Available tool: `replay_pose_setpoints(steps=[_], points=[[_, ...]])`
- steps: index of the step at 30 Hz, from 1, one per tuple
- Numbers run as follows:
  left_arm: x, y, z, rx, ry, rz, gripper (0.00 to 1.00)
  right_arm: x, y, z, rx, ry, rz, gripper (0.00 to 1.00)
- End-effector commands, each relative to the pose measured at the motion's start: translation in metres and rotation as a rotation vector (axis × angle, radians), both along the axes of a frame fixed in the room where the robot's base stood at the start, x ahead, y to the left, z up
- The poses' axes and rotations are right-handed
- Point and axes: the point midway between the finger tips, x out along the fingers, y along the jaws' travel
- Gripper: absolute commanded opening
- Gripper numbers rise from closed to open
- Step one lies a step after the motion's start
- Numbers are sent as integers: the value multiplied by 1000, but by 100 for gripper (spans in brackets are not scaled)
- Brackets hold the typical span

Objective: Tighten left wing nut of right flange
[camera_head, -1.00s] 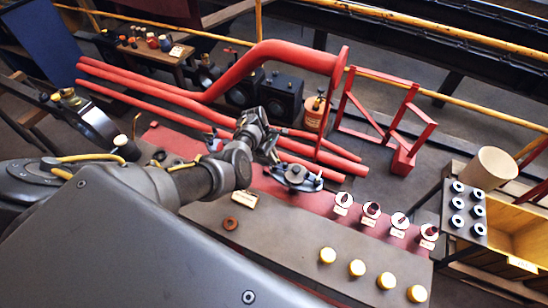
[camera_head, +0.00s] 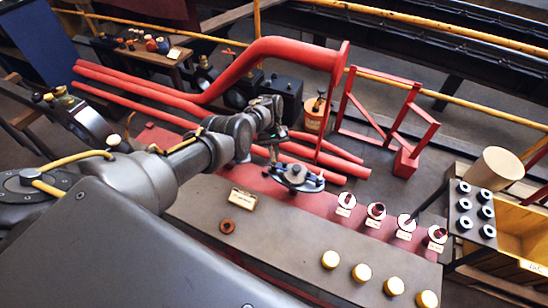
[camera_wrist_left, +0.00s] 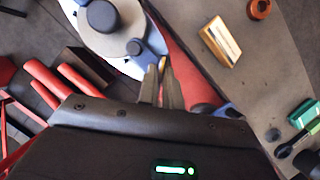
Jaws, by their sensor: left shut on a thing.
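The right flange (camera_head: 300,180) is a pale metal disc with a dark round centre and blue-grey side lugs, on the red strip of the bench. In the left wrist view the flange (camera_wrist_left: 110,28) shows at the top. My left gripper (camera_head: 273,157) reaches down at the left side of the flange. In the left wrist view its fingers (camera_wrist_left: 162,72) are close together at a blue-grey lug, shut on a small brass-coloured piece, the left wing nut (camera_wrist_left: 163,61). The fingers hide most of the nut. My right gripper is not in view.
Red pipes (camera_head: 150,98) run behind the flange. A row of white-ringed fittings (camera_head: 376,210) lies to its right, and yellow caps (camera_head: 361,272) stand nearer. An orange ring (camera_head: 228,226) and a label plate (camera_head: 245,199) lie on the bench at left.

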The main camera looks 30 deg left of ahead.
Motion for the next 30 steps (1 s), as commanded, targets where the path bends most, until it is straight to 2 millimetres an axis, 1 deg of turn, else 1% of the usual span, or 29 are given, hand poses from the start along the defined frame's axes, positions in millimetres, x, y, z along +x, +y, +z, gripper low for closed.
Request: replay_pose_setpoints(steps=[1,3,15,22,30], points=[[1,1,-2,3,-2,-44,0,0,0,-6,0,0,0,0],[2,0,-2,2,-2,-111,0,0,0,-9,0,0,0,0],[2,-2,0,2,-2,-437,0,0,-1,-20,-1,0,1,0],[2,-2,1,1,-2,-552,0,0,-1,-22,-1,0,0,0],[3,-3,1,2,-3,-612,0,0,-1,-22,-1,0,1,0]])
